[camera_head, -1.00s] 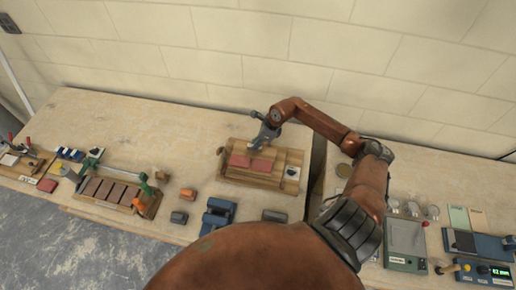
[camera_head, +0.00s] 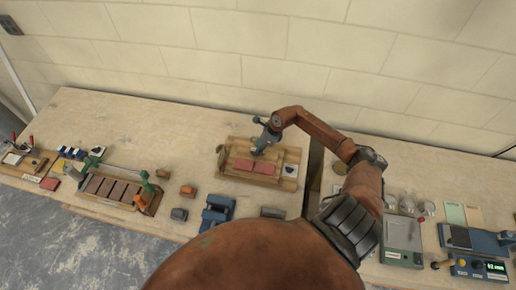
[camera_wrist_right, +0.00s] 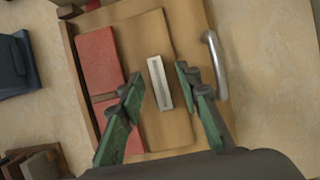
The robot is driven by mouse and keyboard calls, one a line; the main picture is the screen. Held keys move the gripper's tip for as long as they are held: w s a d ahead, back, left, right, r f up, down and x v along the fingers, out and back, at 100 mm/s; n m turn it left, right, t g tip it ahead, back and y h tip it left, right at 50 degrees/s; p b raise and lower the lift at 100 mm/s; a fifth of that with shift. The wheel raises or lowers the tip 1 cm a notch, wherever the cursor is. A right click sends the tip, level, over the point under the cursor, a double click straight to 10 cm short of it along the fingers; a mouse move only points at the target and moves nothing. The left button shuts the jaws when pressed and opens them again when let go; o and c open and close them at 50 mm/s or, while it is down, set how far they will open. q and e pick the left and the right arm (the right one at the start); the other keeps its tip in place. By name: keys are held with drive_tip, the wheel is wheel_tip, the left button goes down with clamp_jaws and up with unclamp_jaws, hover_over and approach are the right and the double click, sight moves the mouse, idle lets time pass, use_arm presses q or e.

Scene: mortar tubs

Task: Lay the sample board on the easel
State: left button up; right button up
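My right gripper (camera_head: 258,150) is over the back part of a wooden board assembly on the bench. Its wooden base (camera_head: 262,179) carries two red tiles (camera_head: 252,166), one beside the other. In the right wrist view, the fingers of the right gripper (camera_wrist_right: 160,85) are apart, one on each side of a pale narrow bar (camera_wrist_right: 159,83) on a wooden board (camera_wrist_right: 155,45). Gaps show between bar and fingers. The red tiles (camera_wrist_right: 100,62) lie to the left, and a metal handle (camera_wrist_right: 216,65) is at the right edge. I cannot tell which part is the easel. My left gripper is not in view.
Left of the board stand a rack of brown tiles (camera_head: 110,189), small orange blocks (camera_head: 188,190) and a blue block-like tool (camera_head: 217,211). A gap separates this bench from the right one, which holds a scale-like device (camera_head: 402,239) and a meter (camera_head: 480,268).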

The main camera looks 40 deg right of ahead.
drive_tip(key=shift+s+d+r, duration=0.15)
drive_tip(key=shift+d+r, duration=0.05)
drive_tip(key=shift+r, duration=0.25)
drive_tip(key=b+v, duration=0.2)
drive_tip(key=v, duration=0.9)
drive_tip(key=shift+b, duration=0.3)
